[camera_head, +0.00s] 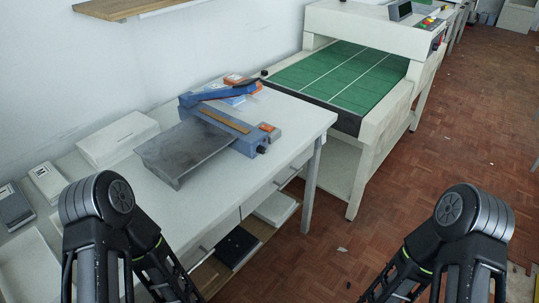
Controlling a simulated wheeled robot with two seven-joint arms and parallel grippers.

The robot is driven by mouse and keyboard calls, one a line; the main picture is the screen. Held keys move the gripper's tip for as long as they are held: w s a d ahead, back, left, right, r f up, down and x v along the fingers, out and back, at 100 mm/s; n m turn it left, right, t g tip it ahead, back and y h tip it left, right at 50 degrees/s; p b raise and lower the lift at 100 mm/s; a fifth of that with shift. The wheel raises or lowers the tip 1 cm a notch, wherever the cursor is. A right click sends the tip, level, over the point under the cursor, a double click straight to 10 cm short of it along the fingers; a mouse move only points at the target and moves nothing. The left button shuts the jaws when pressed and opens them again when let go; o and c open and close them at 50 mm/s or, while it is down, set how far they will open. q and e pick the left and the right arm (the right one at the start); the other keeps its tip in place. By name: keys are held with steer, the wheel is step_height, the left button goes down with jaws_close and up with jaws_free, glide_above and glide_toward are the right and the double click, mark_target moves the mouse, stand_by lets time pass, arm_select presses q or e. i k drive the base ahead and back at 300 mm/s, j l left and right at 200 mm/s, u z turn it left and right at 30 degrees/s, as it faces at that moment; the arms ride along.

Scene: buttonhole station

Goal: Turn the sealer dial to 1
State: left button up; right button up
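A blue sealer (222,128) with a raised blue arm (215,92) stands on the white table. A flat grey metal plate (182,150) extends from its front. A small dark knob (262,149), perhaps the dial, sits at the sealer's near right end; its markings and setting are too small to read. Parts of both my arms show at the bottom left and bottom right, well apart from the sealer. Both of my grippers are outside the frame.
The white table (290,112) has free room right of the sealer. White boxes (118,138) lie to its left, and an orange-and-blue item (243,83) behind it. A green-belted machine (340,78) stands beyond. Open wooden floor (440,140) lies at right; a shelf (125,8) hangs above.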

mark_target(262, 150)
steer(key=i+l, duration=0.45)
steer(key=i+l+u, duration=0.1)
steer(key=l, duration=0.4)
steer(key=i+l+u, duration=0.15)
steer(key=l, duration=0.4)
steer(key=i+l+u, duration=0.1)
steer(key=l, duration=0.4)
steer(key=i+l+u, duration=0.15)
steer(key=l, duration=0.4)
steer(key=k+l, duration=0.1)
steer(key=l, duration=0.2)
steer(key=k+l, duration=0.1)
steer(key=l, duration=0.15)
steer(key=u, duration=0.05)
